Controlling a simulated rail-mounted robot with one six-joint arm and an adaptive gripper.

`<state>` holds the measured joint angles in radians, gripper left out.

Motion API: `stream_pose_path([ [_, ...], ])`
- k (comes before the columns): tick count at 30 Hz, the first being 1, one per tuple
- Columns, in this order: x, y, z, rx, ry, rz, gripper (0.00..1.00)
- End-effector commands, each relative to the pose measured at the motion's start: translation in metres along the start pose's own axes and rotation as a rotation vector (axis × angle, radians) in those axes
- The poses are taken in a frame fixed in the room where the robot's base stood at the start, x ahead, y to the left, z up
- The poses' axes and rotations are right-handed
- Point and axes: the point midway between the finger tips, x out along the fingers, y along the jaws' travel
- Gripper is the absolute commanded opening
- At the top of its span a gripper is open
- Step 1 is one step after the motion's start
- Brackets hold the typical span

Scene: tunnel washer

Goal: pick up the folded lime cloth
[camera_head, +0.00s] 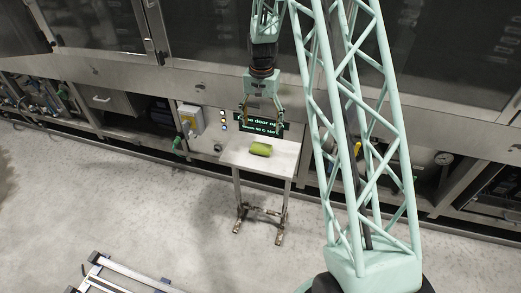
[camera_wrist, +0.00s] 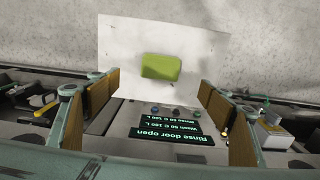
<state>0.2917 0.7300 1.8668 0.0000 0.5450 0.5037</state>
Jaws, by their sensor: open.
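The folded lime cloth (camera_head: 260,149) lies on a small pale table (camera_head: 284,163) in front of the machine. In the wrist view the cloth (camera_wrist: 161,67) lies flat near the middle of the white tabletop (camera_wrist: 205,45). My gripper (camera_head: 264,119) hangs above the table, behind the cloth in the head view. In the wrist view my gripper (camera_wrist: 155,92) is open, its tan pads wide apart with nothing between them. The cloth is beyond the fingertips and apart from them.
A dark display with green text (camera_head: 262,125), reading "Rinse door open" in the wrist view, is on the machine behind the table. A control panel with buttons (camera_head: 223,120) is left of it. A metal frame (camera_head: 110,278) lies on the floor at lower left. The tabletop around the cloth is clear.

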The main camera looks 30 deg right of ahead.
Motion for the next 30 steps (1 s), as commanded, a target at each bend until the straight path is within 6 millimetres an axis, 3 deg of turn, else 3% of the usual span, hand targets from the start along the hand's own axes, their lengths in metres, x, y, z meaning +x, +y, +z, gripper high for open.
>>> stream_pose_path([
  [11, 0.006, 0.0, 0.0, -0.001, 0.0, 0.0, 0.73],
  [30, 0.078, 0.0, 0.0, -0.001, -0.001, 0.001, 0.73],
])
